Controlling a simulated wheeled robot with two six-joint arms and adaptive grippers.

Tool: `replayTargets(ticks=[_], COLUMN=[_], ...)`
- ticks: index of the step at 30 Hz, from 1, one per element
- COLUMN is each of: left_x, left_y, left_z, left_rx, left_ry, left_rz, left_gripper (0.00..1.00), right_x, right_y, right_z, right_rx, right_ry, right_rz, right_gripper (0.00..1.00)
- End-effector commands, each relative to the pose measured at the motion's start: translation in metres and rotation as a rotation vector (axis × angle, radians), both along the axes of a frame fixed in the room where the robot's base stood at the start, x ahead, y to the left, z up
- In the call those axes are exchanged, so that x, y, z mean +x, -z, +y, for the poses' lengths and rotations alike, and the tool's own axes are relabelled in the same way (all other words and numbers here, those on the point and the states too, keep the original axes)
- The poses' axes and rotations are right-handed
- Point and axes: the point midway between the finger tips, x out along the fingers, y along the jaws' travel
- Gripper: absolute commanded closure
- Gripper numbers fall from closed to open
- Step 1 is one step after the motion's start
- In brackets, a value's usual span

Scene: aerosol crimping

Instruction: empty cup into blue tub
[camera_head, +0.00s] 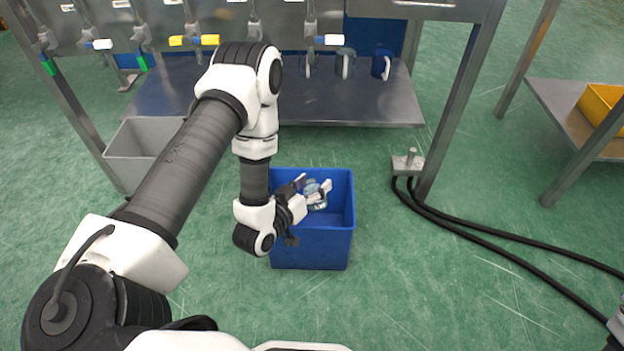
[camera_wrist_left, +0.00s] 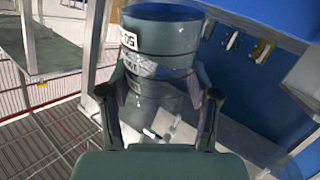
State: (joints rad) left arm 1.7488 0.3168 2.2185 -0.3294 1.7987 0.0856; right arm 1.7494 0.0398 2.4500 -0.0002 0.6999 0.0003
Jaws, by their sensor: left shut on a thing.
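The blue tub (camera_head: 311,247) stands on the green floor, its open top facing up. My left gripper (camera_head: 318,190) is over the tub's opening, shut on a grey-green cup (camera_head: 316,203). In the left wrist view the cup (camera_wrist_left: 160,62) sits between the two fingers (camera_wrist_left: 160,105) and bears a white label with dark print. Its round mouth shows blue inside; I cannot tell whether that is liquid or the inner wall. The tub's inside is partly hidden by my gripper. My right gripper is not in view.
A grey bin (camera_head: 133,170) stands left of the tub, partly behind my arm. Behind is a metal bench (camera_head: 375,107) with several cups (camera_head: 345,64), under a row of coloured valves (camera_head: 203,40). Black cables (camera_head: 480,233) cross the floor at right. A side table (camera_head: 560,110) holds a yellow bin.

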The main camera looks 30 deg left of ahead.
Motion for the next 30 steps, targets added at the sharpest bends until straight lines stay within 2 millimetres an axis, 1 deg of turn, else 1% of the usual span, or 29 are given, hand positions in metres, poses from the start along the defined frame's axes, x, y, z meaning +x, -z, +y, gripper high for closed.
replayTargets(ticks=[1,6,10,14,18,26,27,30], left_x=[0.0,0.001,0.004,0.007,0.01,0.015,0.016,0.018], left_y=[-0.006,-0.005,-0.001,0.008,0.023,0.042,0.037,0.035], left_z=[0.001,0.002,0.006,0.01,0.014,0.022,0.023,0.026], left_rx=[-0.057,-0.255,-0.439,-0.606,-0.752,-0.967,-1.003,-1.085], left_ry=[-0.001,-0.002,-0.003,-0.001,0.002,0.0,0.001,0.001], left_rz=[0.04,0.184,0.314,0.44,0.546,0.706,0.732,0.795], left_gripper=[0.77,0.77,0.77,0.77,0.77,0.77,0.77,0.77], right_x=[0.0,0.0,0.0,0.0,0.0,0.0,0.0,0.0], right_y=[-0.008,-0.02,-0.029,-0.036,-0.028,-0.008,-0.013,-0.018], right_z=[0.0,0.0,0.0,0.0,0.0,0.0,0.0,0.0], right_rx=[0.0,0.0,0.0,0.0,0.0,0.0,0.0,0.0], right_ry=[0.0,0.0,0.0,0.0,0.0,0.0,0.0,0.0], right_rz=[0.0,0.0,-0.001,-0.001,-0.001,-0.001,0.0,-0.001], right_gripper=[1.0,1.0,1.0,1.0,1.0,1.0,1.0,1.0])
